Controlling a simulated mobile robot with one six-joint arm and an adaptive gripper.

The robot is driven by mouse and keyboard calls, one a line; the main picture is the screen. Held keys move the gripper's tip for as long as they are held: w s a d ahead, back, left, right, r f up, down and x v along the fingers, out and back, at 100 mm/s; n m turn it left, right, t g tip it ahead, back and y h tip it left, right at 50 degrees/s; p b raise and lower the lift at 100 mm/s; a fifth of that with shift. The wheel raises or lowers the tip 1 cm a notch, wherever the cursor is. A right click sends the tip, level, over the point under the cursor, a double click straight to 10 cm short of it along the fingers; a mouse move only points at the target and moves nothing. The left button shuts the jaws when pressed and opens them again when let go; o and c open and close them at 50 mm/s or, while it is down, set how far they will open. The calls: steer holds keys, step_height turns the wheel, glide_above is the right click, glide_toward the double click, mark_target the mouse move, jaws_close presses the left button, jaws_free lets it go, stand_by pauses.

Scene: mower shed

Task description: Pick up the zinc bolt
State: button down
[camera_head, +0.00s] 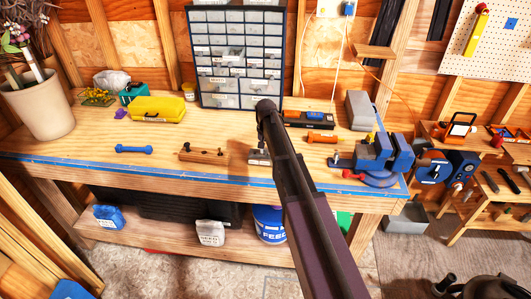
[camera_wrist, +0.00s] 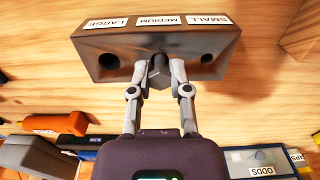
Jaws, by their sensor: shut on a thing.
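In the wrist view my gripper (camera_wrist: 158,70) reaches down at the middle of a dark block with three labels, LARGE, MEDIUM and SMALL (camera_wrist: 120,45). Its fingertips are shut on a small dark grey piece, taken as the zinc bolt (camera_wrist: 157,66), at the middle position under the MEDIUM label. Most of the bolt is hidden. Dark round holes show on either side of it. In the head view my arm covers the gripper and much of the block; a grey piece with a pale top (camera_head: 259,158) shows beside the arm.
A wooden block (camera_head: 203,156) and a blue dumbbell-shaped piece (camera_head: 134,149) lie to the left on the bench. An orange handle (camera_head: 322,138) and a blue vise (camera_head: 385,152) are to the right. A drawer cabinet (camera_head: 238,55) stands behind.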

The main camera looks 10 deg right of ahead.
mark_target(266, 148)
steer(key=shift+r, duration=0.1)
step_height(266, 148, up, 3)
steer(key=p, duration=0.3)
steer(key=s+r+p, duration=0.1)
steer(key=s+p, duration=0.1)
steer(key=s, duration=1.4)
steer(key=shift+a+r, duration=0.4)
steer(key=shift+a, duration=0.05)
steer(key=shift+r, duration=0.1)
steer(key=shift+r+p, duration=0.65)
steer(key=shift+p, duration=0.1)
steer(key=shift+a, duration=0.15)
